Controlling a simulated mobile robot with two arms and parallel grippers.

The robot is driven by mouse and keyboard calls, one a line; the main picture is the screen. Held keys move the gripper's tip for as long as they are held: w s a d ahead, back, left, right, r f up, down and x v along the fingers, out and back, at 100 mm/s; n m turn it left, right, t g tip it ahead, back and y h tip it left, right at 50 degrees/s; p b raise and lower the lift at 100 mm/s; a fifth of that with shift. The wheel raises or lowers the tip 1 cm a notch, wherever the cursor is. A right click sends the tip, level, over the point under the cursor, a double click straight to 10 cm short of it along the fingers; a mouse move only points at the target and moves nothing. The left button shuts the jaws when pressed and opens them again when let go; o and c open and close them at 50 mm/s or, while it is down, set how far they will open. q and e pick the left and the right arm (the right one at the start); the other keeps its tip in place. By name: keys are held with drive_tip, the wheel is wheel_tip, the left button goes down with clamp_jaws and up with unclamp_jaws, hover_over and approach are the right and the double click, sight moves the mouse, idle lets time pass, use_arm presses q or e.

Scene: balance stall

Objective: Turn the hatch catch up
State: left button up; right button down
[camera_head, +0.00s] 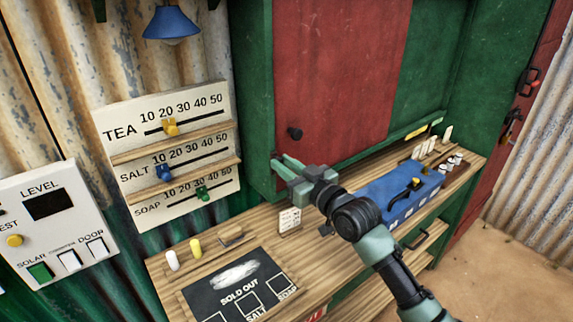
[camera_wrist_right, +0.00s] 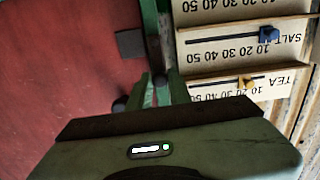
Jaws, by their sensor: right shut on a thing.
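The red hatch (camera_head: 335,75) is closed in its green frame, and it fills the left of the right wrist view (camera_wrist_right: 60,70). A black round knob (camera_head: 295,133) sits on its lower left part. My right gripper (camera_head: 281,162) is at the hatch's lower left corner, below the knob. Its green fingers are shut on a small dark piece, the hatch catch (camera_wrist_right: 154,72), at the frame's edge. The fingers hide most of the catch, so its exact angle is hard to tell. My left gripper is not in view.
A price board (camera_head: 165,147) with sliders for tea, salt and soap hangs left of the hatch. The wooden counter (camera_head: 215,258) below holds a slate (camera_head: 240,285), a small card (camera_head: 290,219) and a blue box (camera_head: 400,190). A blue lamp (camera_head: 171,25) hangs above.

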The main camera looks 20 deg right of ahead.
drive_tip(key=c, duration=1.3)
unclamp_jaws()
drive_tip(key=b+v, duration=0.2)
drive_tip(key=v, duration=0.6)
